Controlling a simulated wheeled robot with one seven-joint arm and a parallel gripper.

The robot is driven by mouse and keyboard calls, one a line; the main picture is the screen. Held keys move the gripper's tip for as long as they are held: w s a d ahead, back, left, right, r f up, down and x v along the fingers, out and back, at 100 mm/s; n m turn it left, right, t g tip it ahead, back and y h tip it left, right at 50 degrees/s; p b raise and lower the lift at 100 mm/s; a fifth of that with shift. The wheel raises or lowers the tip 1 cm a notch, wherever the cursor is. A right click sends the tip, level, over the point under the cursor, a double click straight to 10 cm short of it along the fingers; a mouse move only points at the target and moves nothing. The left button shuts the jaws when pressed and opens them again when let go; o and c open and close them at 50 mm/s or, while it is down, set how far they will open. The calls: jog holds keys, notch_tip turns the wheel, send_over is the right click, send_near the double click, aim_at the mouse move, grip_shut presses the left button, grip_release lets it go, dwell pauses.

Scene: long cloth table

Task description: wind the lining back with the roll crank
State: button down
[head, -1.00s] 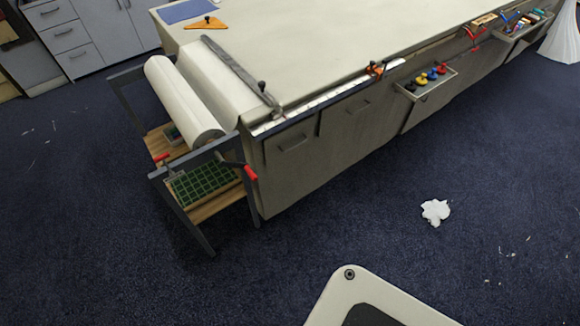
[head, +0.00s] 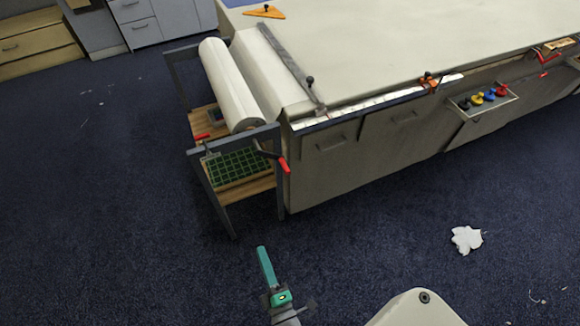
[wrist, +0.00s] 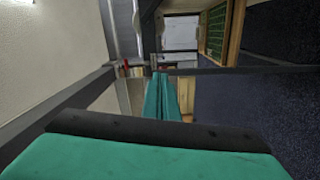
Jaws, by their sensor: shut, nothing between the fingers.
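The roll crank (head: 284,165) has a red handle and sticks out at the near right side of the roll stand, by the table's end. The white lining roll (head: 230,84) lies in the dark stand frame (head: 237,139), with white lining (head: 262,68) running from it up onto the table. My gripper (head: 262,250) is teal and low in the head view, apart from the crank and in front of the stand. In the wrist view its fingers (wrist: 162,98) are together with nothing between them. A small red part (wrist: 126,66) shows past them; I cannot tell whether it is the crank handle.
A long dark bar (head: 290,65) lies across the lining on the table. A green gridded mat (head: 238,166) sits on the stand's wooden shelf. An open tray (head: 482,101) juts from the table side.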

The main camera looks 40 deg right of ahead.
jog(key=w+d+f+n+h, duration=0.1)
jog(key=w+d+n+h, duration=0.1)
jog(key=w+d+n, duration=0.55)
jog(key=w+d+f+n+h, duration=0.1)
jog(key=w+d+n, duration=0.25)
jog(key=d, duration=0.75)
jog(key=w+d+r+t, duration=0.1)
jog(key=w+d+r, duration=0.2)
jog(key=w+r, duration=0.4)
jog(key=w+d+f, duration=0.3)
jog(key=d+f, duration=0.1)
jog(key=d, duration=0.1)
jog(key=r+n, duration=0.1)
jog(key=a+r+n+y, duration=0.1)
jog(key=r+n, duration=0.1)
jog(key=s+r+n, duration=0.1)
jog(key=r+n, duration=0.1)
jog(key=shift+a+r+t+y, duration=0.1)
jog(key=shift+a+t+y, duration=0.1)
jog(key=shift+t+y, duration=0.15)
jog(key=shift+s+d+r+n, duration=0.2)
jog(key=shift+r+n, duration=0.1)
jog(key=shift+n, duration=0.5)
